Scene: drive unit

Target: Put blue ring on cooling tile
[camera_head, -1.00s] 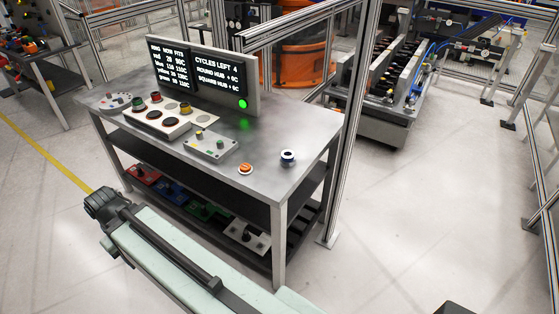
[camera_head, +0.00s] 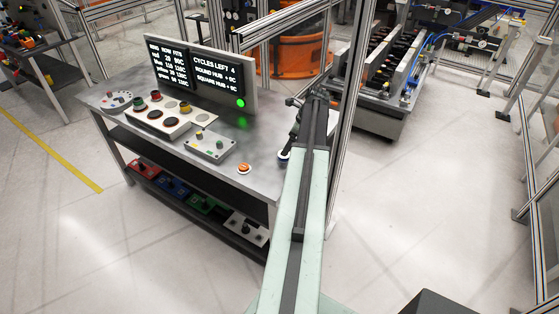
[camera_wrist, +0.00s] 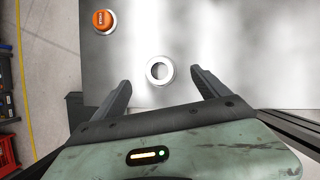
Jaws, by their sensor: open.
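My gripper (camera_wrist: 160,77) is open, its two dark fingers spread above the metal table top. In the wrist view a pale round piece (camera_wrist: 152,79) with a grey centre lies between the fingertips, not gripped. In the head view this piece (camera_head: 283,156) shows dark blue and white at the table's right front, partly hidden by my arm. I cannot tell for sure whether it is the blue ring. A pale board (camera_head: 140,117) carries green, red and yellow pieces and dark round spots. I cannot make out which surface is the cooling tile.
An orange stop button (camera_wrist: 103,20) is left of the pale piece. A grey control box (camera_head: 210,145), a round plate (camera_head: 117,101) and an upright display (camera_head: 200,75) stand on the table (camera_head: 262,135). A metal frame post (camera_head: 347,120) rises at the right.

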